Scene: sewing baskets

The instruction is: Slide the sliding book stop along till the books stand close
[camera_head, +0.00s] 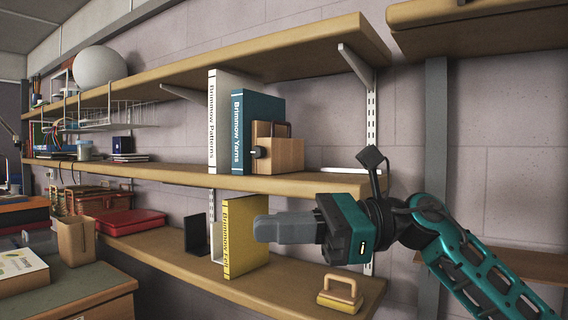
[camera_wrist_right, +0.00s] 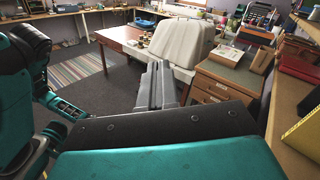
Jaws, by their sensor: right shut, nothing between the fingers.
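A tan block with an upright plate, a handle and a dark knob (camera_head: 285,155) stands on the middle shelf, right of the teal book (camera_head: 262,110); it looks like the sliding book stop. A white book (camera_head: 213,120) stands left of the teal one, with a narrow gap between their spines. On the lower shelf a yellow book (camera_head: 245,235) stands upright; it also shows in the right wrist view (camera_wrist_right: 304,135). My right gripper (camera_head: 258,230) is shut and empty, pointing left in front of the yellow book and below the middle shelf. My left gripper is out of view.
A black upright plate (camera_head: 197,235) stands left of the yellow book. A yellowish handled block (camera_head: 341,293) sits at the lower shelf's right. A shelf bracket (camera_head: 356,68) hangs under the top shelf. The middle shelf (camera_head: 320,183) is mostly clear right of the stop.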

